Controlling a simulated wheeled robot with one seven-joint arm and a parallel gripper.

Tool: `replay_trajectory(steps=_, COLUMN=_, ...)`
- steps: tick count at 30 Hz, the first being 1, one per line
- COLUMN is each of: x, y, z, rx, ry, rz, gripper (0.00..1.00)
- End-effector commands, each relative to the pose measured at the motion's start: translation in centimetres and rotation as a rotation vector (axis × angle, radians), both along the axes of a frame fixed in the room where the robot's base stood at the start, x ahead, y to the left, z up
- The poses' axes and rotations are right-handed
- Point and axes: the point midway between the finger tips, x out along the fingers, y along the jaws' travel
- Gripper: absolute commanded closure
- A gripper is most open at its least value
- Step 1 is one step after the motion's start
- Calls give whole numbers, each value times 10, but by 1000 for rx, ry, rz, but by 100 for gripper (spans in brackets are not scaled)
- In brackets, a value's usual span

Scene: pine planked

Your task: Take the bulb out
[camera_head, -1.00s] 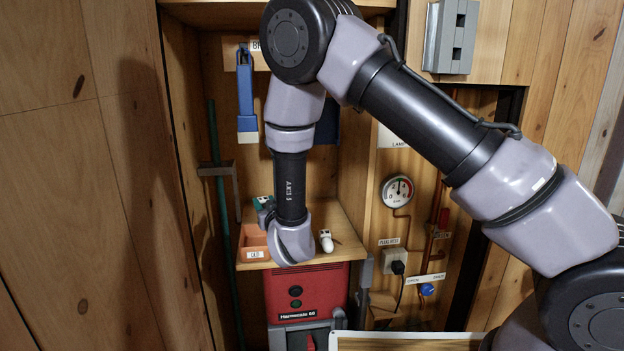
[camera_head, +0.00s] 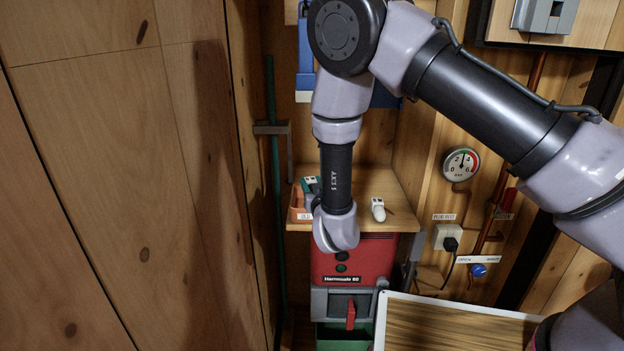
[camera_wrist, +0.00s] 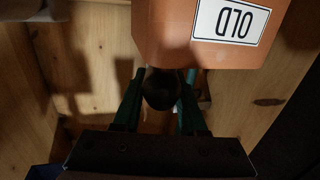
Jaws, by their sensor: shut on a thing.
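My gripper (camera_wrist: 163,78) has green fingers on both sides of a dark, rounded object (camera_wrist: 160,92), apparently a bulb, and is shut on it. The orange box labelled OLD (camera_wrist: 175,40) is close beyond the fingers in the wrist view and appears upside down there. In the head view this box (camera_head: 296,203) stands at the left of the wooden shelf, partly hidden by my wrist. A teal part of my gripper (camera_head: 312,186) shows just behind my wrist. A white bulb (camera_head: 378,209) lies on the shelf to the right.
The shelf (camera_head: 400,212) sits above a red heater unit (camera_head: 372,262). A gauge (camera_head: 461,164), a plug outlet (camera_head: 445,236) and copper pipes are on the right wall. A green pole (camera_head: 275,200) stands at the left. The shelf is bare around the white bulb.

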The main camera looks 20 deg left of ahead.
Motion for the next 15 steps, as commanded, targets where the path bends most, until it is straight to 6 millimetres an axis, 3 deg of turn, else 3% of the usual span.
replay_trajectory(steps=11, x=0, y=0, z=-3, rx=0, ry=0, rz=0, gripper=100)
replay_trajectory(steps=12, x=0, y=0, z=-3, rx=0, ry=0, rz=0, gripper=47)
replay_trajectory(steps=14, x=0, y=0, z=-3, rx=0, ry=0, rz=0, gripper=24)
replay_trajectory(steps=15, x=0, y=0, z=-3, rx=0, ry=0, rz=0, gripper=24)
